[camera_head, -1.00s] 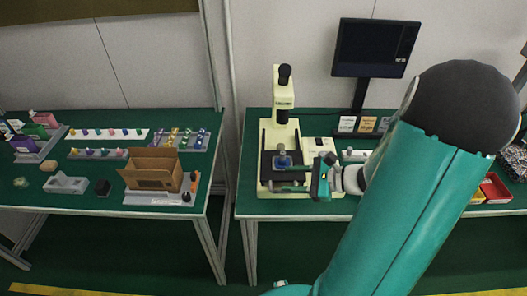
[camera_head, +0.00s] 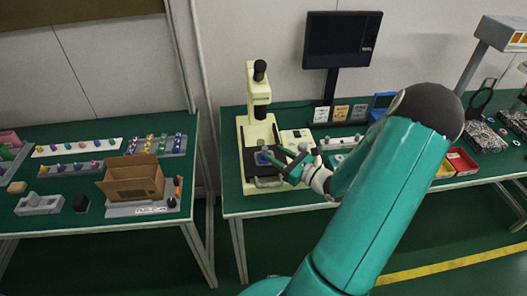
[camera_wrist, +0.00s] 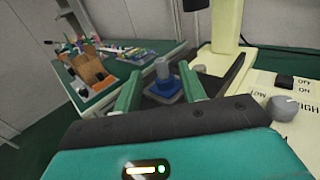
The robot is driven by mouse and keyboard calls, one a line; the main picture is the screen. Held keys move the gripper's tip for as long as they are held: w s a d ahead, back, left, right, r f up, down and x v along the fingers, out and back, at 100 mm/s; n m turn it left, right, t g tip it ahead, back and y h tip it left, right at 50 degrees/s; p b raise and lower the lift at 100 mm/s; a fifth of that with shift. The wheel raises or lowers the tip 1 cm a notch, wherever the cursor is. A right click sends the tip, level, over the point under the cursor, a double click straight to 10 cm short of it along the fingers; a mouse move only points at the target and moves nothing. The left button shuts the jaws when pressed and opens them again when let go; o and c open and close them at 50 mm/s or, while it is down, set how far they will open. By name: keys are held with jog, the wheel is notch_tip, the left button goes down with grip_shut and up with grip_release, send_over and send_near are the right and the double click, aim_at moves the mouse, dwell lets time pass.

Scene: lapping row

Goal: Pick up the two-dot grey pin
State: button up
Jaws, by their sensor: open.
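A grey pin (camera_wrist: 162,69) stands upright in a blue square holder (camera_wrist: 164,89) in the wrist view. I cannot make out any dots on it. The blue holder also shows in the head view (camera_head: 263,158), on the dark stage of a cream microscope (camera_head: 259,110). My gripper (camera_wrist: 160,77) is open. Its two green fingers appear on either side of the pin in the wrist view, with gaps at both sides. In the head view my gripper (camera_head: 268,170) is at the stage, and its fingers partly cover the area around the holder.
A control box with a knob (camera_wrist: 283,105) sits close to the right of my gripper. A monitor (camera_head: 342,40) stands behind. Red and yellow trays (camera_head: 460,162) lie on the right bench. The left bench holds an open cardboard box (camera_head: 132,181) and racks of coloured pins (camera_head: 78,146).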

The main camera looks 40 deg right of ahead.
aim_at(265, 148)
jog(key=w, duration=0.5)
jog(key=shift+w+a, duration=0.4)
grip_shut()
jog(key=shift+r, duration=0.2)
